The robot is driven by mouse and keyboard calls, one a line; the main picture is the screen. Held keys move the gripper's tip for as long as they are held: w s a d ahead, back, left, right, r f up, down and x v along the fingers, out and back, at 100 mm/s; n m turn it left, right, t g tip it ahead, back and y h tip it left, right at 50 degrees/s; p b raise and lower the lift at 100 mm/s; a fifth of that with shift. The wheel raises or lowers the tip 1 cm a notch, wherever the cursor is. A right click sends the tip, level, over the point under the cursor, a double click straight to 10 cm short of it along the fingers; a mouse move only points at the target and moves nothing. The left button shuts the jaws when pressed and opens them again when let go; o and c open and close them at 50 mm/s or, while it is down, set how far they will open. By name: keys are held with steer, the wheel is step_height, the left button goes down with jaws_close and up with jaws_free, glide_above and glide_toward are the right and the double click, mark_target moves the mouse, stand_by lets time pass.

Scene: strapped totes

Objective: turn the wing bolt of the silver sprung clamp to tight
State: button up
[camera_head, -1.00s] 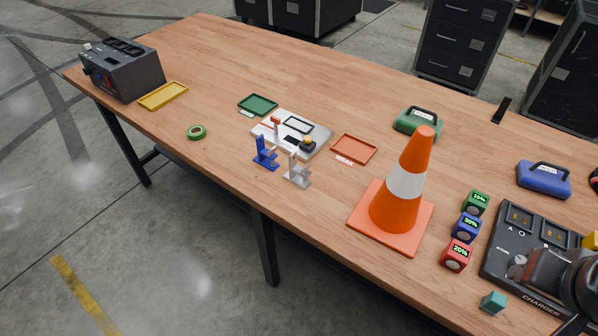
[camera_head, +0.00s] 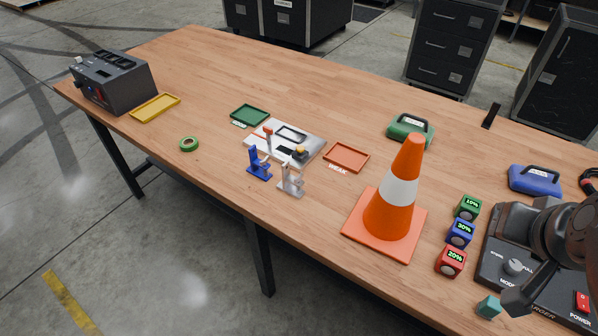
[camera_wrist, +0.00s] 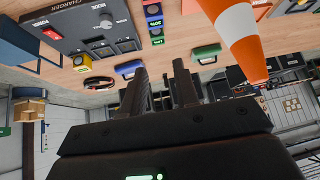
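The silver sprung clamp (camera_head: 291,182) stands upright near the front edge of the table, just in front of a grey-white plate (camera_head: 309,149). Its wing bolt is too small to make out. A similar blue clamp (camera_head: 258,163) stands to its left. My gripper (camera_wrist: 160,66) shows in the wrist view with its two dark fingers apart and nothing between them. In the head view my arm is at the far right, over the charger and far from the silver clamp. The clamps do not show in the wrist view.
An orange cone (camera_head: 391,205) stands between the silver clamp and my arm. Battery cubes (camera_head: 459,234), a charger (camera_head: 493,258) and a teal cube (camera_head: 489,306) are at the right. Trays (camera_head: 346,157) and green tape (camera_head: 188,144) lie around the clamps.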

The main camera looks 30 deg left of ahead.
steer(key=w+a+r+t+y, duration=0.25)
steer(key=w+a, duration=0.45)
steer(key=a, duration=0.4)
steer(key=w+a+r+t+y, duration=0.1)
steer(key=w+a+r+t, duration=0.15)
steer(key=w+a, duration=0.65)
steer(key=w+a+r+t+y, duration=0.1)
steer(key=w+a+r, duration=0.4)
steer(key=a, duration=0.8)
steer(key=m+g+h, duration=0.1)
steer(key=g+h, duration=0.5)
steer(key=g, duration=0.7)
glide_toward(299, 176)
step_height(299, 176, down, 8)
steer(key=shift+f, duration=0.25)
steer(key=shift+c, duration=0.6)
jaws_close()
